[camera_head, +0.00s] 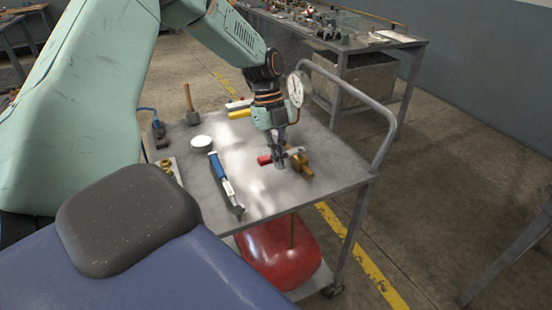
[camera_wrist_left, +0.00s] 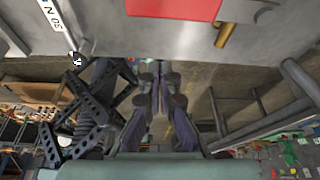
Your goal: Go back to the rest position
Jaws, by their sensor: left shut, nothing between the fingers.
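My left gripper (camera_head: 280,160) points down over the grey cart top (camera_head: 325,180) in the head view. Its fingers are shut and hold nothing; they also show in the left wrist view (camera_wrist_left: 160,105). A brass fitting (camera_head: 301,165) lies just right of the fingertips, and a red piece (camera_head: 264,159) shows just left of them. I cannot tell whether the fingers touch either one. In the wrist view, a red part (camera_wrist_left: 175,8) and a brass-coloured rod (camera_wrist_left: 226,30) show at the top edge. My right gripper is not in view.
A blue-handled tool (camera_head: 222,176) and a white round piece (camera_head: 201,142) lie left on the cart. A round dial gauge (camera_head: 296,88) shows beside my wrist; its support is unclear. The cart's handle rail (camera_head: 386,135) rises at right. A red container (camera_head: 275,262) sits below.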

